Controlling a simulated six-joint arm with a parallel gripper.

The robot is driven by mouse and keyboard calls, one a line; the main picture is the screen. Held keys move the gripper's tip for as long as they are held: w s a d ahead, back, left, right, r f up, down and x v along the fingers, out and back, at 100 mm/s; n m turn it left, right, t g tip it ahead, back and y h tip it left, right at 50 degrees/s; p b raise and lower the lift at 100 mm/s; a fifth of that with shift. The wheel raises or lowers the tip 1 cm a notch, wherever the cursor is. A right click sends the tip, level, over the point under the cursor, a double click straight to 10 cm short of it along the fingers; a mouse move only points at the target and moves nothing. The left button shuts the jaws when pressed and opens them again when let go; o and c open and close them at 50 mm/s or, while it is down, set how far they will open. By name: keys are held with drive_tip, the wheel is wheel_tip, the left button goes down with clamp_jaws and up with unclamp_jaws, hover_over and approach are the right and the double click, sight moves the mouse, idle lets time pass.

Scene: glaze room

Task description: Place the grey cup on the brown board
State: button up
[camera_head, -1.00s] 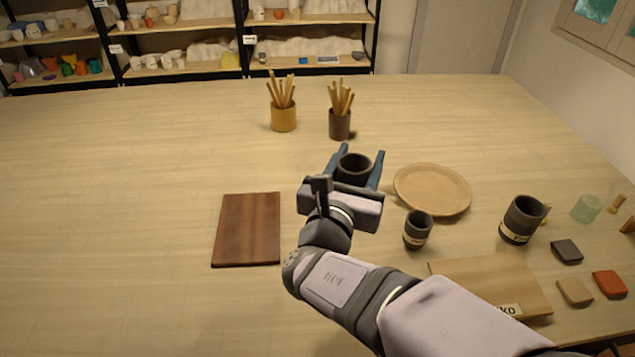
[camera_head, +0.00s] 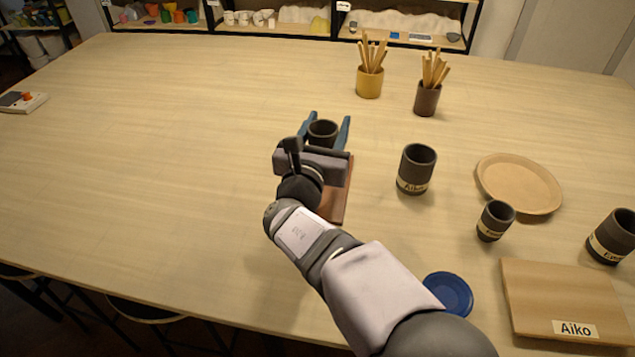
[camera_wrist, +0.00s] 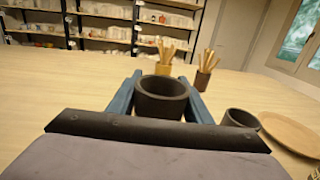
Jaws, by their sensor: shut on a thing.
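My gripper (camera_head: 330,128) is shut on a dark grey cup (camera_head: 322,132), held upright between its blue fingers. The cup also shows in the wrist view (camera_wrist: 161,98), where its lower part is hidden by my gripper. The brown board (camera_head: 341,195) lies on the table beneath my gripper and wrist, mostly covered by them in the head view. The held cup appears near the board's far edge; its height above the table is hard to tell. The board is not visible in the wrist view.
Right of the brown board stand a dark cup labelled Aiko (camera_head: 416,170), a smaller dark cup (camera_head: 495,221), a tan plate (camera_head: 518,183) and another dark cup (camera_head: 613,238). A light board (camera_head: 560,290) and blue disc (camera_head: 449,293) lie nearer.

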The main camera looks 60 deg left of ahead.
drive_tip(key=shift+s+a+r+n+g+y, duration=0.1)
drive_tip(key=shift+s+a+n+g+y, duration=0.15)
drive_tip(key=shift+a, duration=0.2)
drive_tip(key=shift+s+a+r+n+g+y, duration=0.15)
drive_tip(key=shift+s+a+y, duration=0.15)
drive_tip(key=shift+a, duration=0.15)
drive_tip(key=shift+f+p, duration=0.95)
drive_tip(key=shift+f, duration=4)
drive_tip(key=shift+f, duration=0.2)
drive_tip(key=o, duration=1.1)
drive_tip(key=shift+r, duration=0.1)
